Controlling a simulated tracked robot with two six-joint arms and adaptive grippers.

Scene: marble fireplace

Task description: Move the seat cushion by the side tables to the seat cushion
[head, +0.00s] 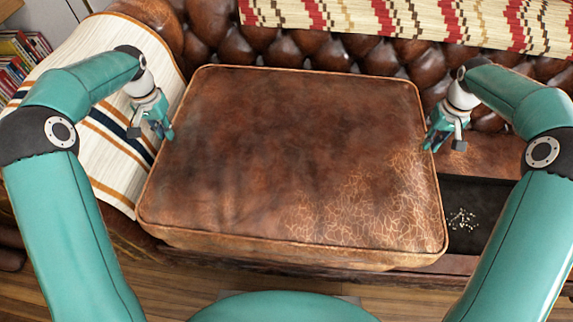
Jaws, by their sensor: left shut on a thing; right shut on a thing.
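A large brown leather seat cushion (290,150) with piped edges fills the middle of the head view, over the seat of a tufted leather sofa. It looks slightly turned, with its front edge toward me. My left gripper (168,132) is shut on the cushion's left edge. My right gripper (430,143) is shut on its right edge. The fingertips are partly hidden at the cushion's sides. Part of another brown leather seat surface (490,154) shows behind my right gripper. No side tables are in view.
The tufted sofa back (215,45) runs behind the cushion, with a patterned blanket (420,20) over it. A striped blanket (110,165) covers the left arm. A dark recess (480,195) with small pale bits lies at right. Books (20,60) stand at far left. Wooden floor (180,290) is in front.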

